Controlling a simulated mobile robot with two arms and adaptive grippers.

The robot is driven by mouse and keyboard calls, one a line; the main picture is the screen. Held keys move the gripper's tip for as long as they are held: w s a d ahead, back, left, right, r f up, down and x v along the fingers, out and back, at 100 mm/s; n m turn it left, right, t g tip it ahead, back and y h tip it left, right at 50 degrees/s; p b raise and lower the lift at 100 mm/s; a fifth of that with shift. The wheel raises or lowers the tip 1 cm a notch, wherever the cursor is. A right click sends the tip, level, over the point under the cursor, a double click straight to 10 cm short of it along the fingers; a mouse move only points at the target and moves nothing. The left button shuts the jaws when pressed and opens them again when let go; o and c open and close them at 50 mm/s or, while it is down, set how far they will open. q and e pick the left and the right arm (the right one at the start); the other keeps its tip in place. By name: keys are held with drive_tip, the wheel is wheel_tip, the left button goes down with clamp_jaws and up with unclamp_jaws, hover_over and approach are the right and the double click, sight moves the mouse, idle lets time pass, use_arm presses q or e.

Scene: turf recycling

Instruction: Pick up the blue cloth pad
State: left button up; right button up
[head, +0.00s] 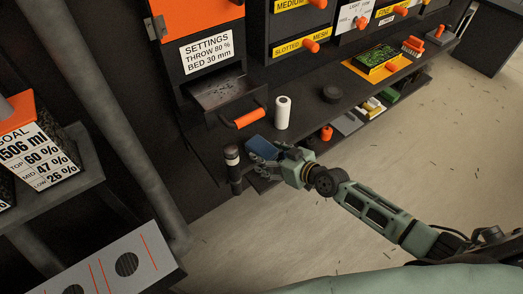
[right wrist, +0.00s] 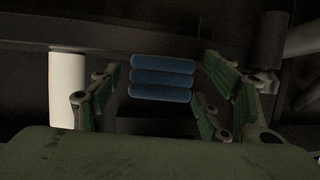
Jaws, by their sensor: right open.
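The blue cloth pad (head: 262,148) lies at the near edge of the dark bench, left of my right gripper (head: 281,156) in the head view. In the right wrist view the blue pad (right wrist: 161,78) shows as stacked blue rolls between the open green fingers of my right gripper (right wrist: 163,88). The fingers stand on both sides of it with gaps, and I see no grip on it. My left gripper is not in view.
A white roll (head: 282,112) stands behind the pad, and a dark cylinder (head: 233,160) stands to its left. An open drawer (head: 222,94) with an orange handle (head: 250,118) juts out nearby. A black puck (head: 332,93) and a turf tray (head: 376,62) lie farther right.

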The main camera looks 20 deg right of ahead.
drive_tip(key=shift+c, duration=0.2)
drive_tip(key=c, duration=1.1)
drive_tip(key=shift+c, duration=0.5)
drive_tip(key=shift+r, duration=0.1)
